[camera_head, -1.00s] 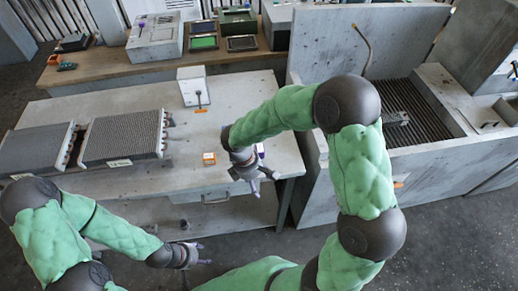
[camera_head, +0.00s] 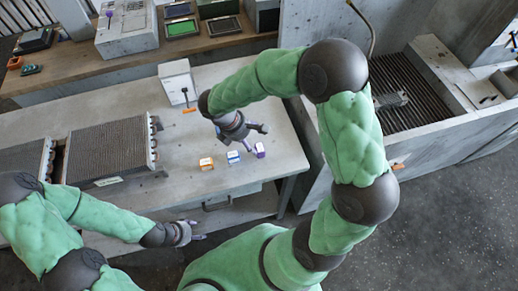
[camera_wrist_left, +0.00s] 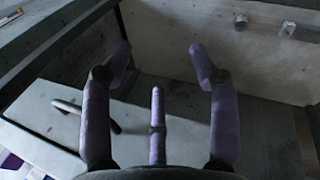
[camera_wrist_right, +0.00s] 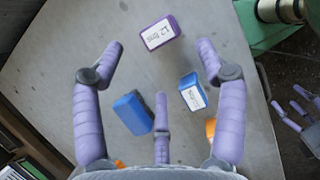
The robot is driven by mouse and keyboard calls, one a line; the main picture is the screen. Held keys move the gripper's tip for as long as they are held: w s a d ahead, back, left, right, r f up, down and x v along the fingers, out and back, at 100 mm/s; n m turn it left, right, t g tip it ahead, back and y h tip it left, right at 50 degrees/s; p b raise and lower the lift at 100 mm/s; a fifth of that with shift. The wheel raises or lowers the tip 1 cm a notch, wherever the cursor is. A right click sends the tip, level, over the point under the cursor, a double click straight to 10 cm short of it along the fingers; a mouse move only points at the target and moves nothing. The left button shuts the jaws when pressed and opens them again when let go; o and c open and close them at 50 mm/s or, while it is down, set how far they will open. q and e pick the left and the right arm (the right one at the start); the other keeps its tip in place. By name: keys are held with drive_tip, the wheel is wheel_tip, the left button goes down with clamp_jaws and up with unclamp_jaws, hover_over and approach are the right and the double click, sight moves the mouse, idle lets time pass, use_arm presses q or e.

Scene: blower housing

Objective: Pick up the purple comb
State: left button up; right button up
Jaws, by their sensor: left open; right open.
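A small purple block (camera_head: 260,150) with a white label, which I take for the purple comb, sits near the worktable's right end. In the right wrist view this purple block (camera_wrist_right: 162,33) lies beyond and between my spread fingertips, apart from them. My right gripper (camera_head: 256,138) is open and empty above the table, beside the block; its fingers (camera_wrist_right: 160,50) are spread in its wrist view. My left gripper (camera_head: 198,229) is open and empty, low at the table's front; its wrist view shows its spread fingers (camera_wrist_left: 159,52).
A blue labelled block (camera_head: 233,157) and an orange one (camera_head: 206,163) stand left of the purple block. Another blue piece (camera_wrist_right: 133,113) shows in the right wrist view. A finned radiator (camera_head: 108,150) occupies the table's left; a grey box (camera_head: 177,82) stands behind.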

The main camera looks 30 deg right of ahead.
sight(258, 148)
drive_tip(key=x, duration=0.3)
drive_tip(key=shift+w, duration=0.15)
drive_tip(key=b+x, duration=0.1)
drive_tip(key=x, duration=0.4)
drive_tip(key=shift+b, duration=0.4)
drive_tip(key=shift+s, duration=0.25)
clamp_jaws()
